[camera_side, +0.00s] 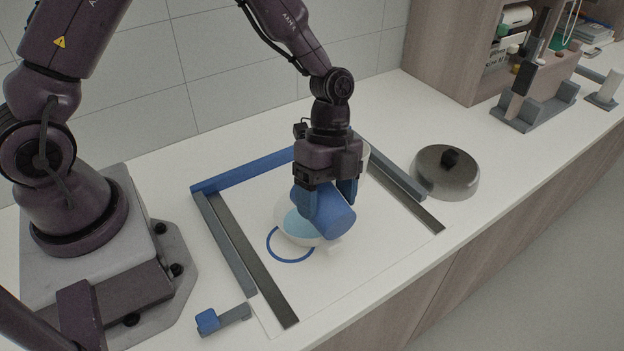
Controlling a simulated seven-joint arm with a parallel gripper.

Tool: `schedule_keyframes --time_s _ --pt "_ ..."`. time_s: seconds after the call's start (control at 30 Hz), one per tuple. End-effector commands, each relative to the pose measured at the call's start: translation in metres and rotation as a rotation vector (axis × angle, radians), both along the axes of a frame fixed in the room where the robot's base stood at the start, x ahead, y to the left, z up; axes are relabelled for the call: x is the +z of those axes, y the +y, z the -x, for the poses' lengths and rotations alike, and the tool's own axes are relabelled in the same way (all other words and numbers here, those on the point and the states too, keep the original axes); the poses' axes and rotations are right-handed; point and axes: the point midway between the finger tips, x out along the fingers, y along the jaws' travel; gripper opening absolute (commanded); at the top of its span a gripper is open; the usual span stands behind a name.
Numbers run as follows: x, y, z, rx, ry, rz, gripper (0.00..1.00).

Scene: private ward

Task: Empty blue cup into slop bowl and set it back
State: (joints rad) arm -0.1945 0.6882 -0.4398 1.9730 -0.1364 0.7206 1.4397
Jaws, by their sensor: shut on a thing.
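My gripper (328,190) points down over the framed work area and is shut on the blue cup (334,217). The cup is tipped well over on its side, above the right part of the white slop bowl (281,213). Light blue liquid shows in the bowl. The cup's mouth is hidden, so I cannot tell what is left in it. The bowl's right side is partly covered by the cup. A blue ring mark (270,254) lies on the white surface in front of the bowl, partly covered by it.
Grey and blue rails (229,244) edge the work area. A pale upright thing (364,157) stands behind my gripper, mostly hidden. A grey round lid (446,174) with a black knob sits to the right. A small blue-and-grey piece (222,319) lies at front left.

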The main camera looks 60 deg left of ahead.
Motion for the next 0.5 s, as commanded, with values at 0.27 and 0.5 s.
schedule_keyframes --time_s 0.27,0.5 --pt "0.002 -0.005 0.000 -0.009 -0.001 -0.076 0.13" --pt "0.005 -0.014 0.000 -0.014 -0.004 -0.315 0.13"
